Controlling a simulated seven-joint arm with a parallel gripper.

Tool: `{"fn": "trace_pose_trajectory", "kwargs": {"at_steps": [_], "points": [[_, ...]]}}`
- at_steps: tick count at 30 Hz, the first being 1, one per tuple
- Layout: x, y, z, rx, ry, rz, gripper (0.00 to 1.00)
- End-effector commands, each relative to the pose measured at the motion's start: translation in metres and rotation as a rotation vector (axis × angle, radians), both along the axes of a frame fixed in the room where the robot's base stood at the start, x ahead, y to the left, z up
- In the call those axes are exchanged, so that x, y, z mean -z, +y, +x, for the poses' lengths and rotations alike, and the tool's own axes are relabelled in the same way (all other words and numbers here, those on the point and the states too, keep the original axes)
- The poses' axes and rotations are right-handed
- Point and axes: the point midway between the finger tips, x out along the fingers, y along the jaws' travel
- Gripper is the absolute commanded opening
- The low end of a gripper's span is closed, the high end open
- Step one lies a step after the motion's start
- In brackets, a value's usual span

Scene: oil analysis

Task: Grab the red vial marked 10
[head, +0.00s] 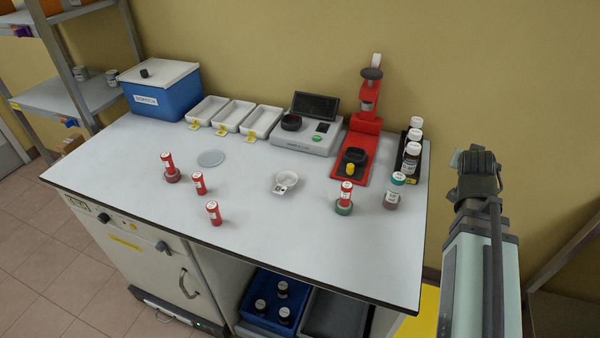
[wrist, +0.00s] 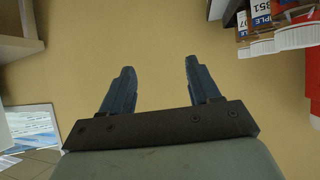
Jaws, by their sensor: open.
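Several red vials with white labels stand on the white worktop (head: 262,248). One red vial (head: 168,161) stands on a reddish base at the back left. A second (head: 199,183) and a third red vial (head: 213,213) stand just to its right and nearer the front. Another red vial (head: 346,192) stands on a green base (head: 344,208) at right. The numbers on their labels are too small to read, so I cannot tell which is marked 10. My gripper (wrist: 157,80) is open and empty in the wrist view, away from the vials, beyond the worktop's right edge.
A bottle with a teal cap (head: 396,190) and a black rack of bottles (head: 411,157) stand at the right edge, nearest my arm. A red press (head: 366,125), a scale (head: 305,137), white trays (head: 234,116) and a blue box (head: 162,94) line the back. The front middle is clear.

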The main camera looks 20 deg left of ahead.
Motion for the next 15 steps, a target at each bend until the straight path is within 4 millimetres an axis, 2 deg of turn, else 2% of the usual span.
{"fn": "trace_pose_trajectory", "kwargs": {"at_steps": [1, 4, 6, 11, 15], "points": [[-0.016, 0.007, 0.004, -0.013, -0.022, -0.006, 0.61], [-0.043, 0.027, 0.011, -0.056, -0.044, -0.028, 0.61], [-0.058, 0.052, 0.018, -0.109, -0.034, -0.058, 0.61], [-0.063, 0.113, 0.028, -0.247, 0.046, -0.141, 0.61], [-0.059, 0.176, 0.032, -0.396, 0.143, -0.229, 0.61]]}}
